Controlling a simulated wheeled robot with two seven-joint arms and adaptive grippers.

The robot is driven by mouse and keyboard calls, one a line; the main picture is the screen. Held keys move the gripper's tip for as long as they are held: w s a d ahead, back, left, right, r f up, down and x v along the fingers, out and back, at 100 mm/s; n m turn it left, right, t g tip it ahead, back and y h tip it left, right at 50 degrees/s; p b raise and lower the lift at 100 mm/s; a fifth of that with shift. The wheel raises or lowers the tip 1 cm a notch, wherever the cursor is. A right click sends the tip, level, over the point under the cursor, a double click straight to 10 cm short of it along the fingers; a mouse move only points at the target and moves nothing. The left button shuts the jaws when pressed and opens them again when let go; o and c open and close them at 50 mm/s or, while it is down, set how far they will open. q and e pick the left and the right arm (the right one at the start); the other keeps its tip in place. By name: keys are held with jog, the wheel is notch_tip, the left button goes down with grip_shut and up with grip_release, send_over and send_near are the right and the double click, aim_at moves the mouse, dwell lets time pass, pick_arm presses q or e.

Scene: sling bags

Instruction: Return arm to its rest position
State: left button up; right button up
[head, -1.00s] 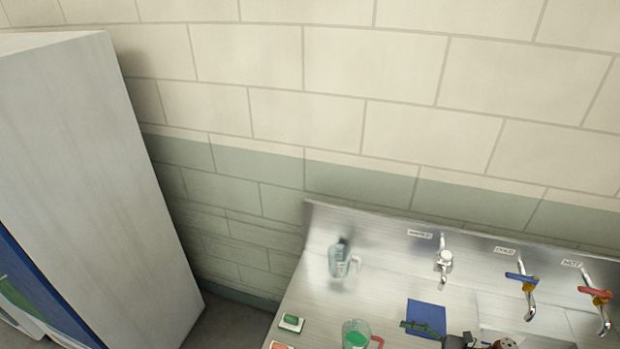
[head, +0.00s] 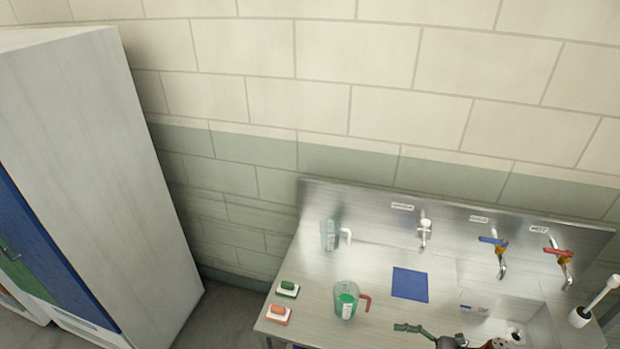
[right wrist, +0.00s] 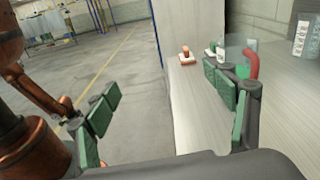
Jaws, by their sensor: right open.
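My right gripper (right wrist: 170,115) is open and empty in the right wrist view, its green-padded fingers spread wide. In the head view part of it (head: 425,333) shows at the bottom edge, in front of the steel counter (head: 330,275). A clear jug with green contents and a red handle (head: 346,300) stands on the counter to the left of the gripper, apart from it in the head view. The jug is partly hidden behind a finger in the right wrist view. My left gripper is in neither view.
A second jug with a white handle (head: 329,236) stands at the back. A blue mat (head: 410,284), a green brush (head: 287,289) and an orange brush (head: 278,314) lie on the counter. Taps (head: 495,255) and a sink (head: 520,310) are at right. A tall cabinet (head: 100,170) stands left.

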jog(key=s+a+f+n+g+h, duration=0.2)
jog(key=s+a+f+n+h, duration=0.15)
jog(key=s+f+n, duration=0.3)
jog(key=s+a+f+n+g+h, duration=0.1)
jog(key=s+a+f+n+h, duration=0.1)
jog(key=s+f+n+h, duration=0.35)
jog(key=s+d+r+n+t+h, duration=0.1)
jog(key=s+d+r+n+h, duration=0.25)
jog(key=d, duration=0.35)
jog(key=s+d+r+n+t+h, duration=0.1)
jog(key=s+d+r+n+h, duration=0.1)
jog(key=s+d+n+h, duration=0.4)
notch_tip(320, 180, down, 35)
jog(key=g+y+b, duration=0.1)
jog(key=y+b, duration=0.1)
jog(key=b, duration=0.4)
pick_arm(q)
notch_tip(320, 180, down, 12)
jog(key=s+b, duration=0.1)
jog(key=b, duration=0.5)
pick_arm(e)
jog(key=s+f, duration=0.9)
jog(key=f, duration=0.3)
jog(key=s+f+g, duration=0.1)
jog(key=s+f, duration=0.8)
jog(key=f, duration=0.4)
jog(key=shift+s+a, duration=0.25)
jog(key=shift+s, duration=0.1)
